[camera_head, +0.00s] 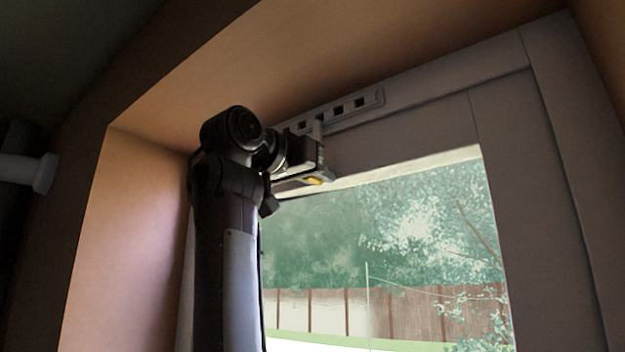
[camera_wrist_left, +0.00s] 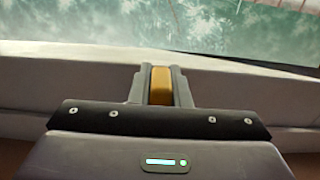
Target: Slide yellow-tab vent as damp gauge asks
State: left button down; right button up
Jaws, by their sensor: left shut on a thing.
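The vent (camera_head: 345,107) is a pale slotted strip along the top of the window frame, with several dark openings showing. Its left end is hidden behind my left arm. My left gripper (camera_head: 318,179) is up at the window's top edge, below the vent's left part. It is shut on the yellow tab (camera_head: 314,181). In the left wrist view the yellow tab (camera_wrist_left: 161,86) stands between the two grey fingers of my left gripper (camera_wrist_left: 160,76). No damp gauge can be made out in either view. My right gripper is not in view.
The window frame (camera_head: 500,95) surrounds a glass pane (camera_head: 400,240) with a fence and trees outside. Plain plaster reveals close in above (camera_head: 300,55) and at the left (camera_head: 125,240). A pale cylindrical thing (camera_head: 25,171) juts in at the far left.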

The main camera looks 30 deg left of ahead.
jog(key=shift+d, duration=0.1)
pick_arm(q)
jog(key=c, duration=1.4)
grip_release()
jog(key=shift+d, duration=0.15)
jog(key=shift+o, duration=0.2)
jog(key=shift+s+d, duration=0.1)
jog(key=shift+d, duration=0.05)
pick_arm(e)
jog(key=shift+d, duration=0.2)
pick_arm(q)
jog(key=shift+s, duration=0.1)
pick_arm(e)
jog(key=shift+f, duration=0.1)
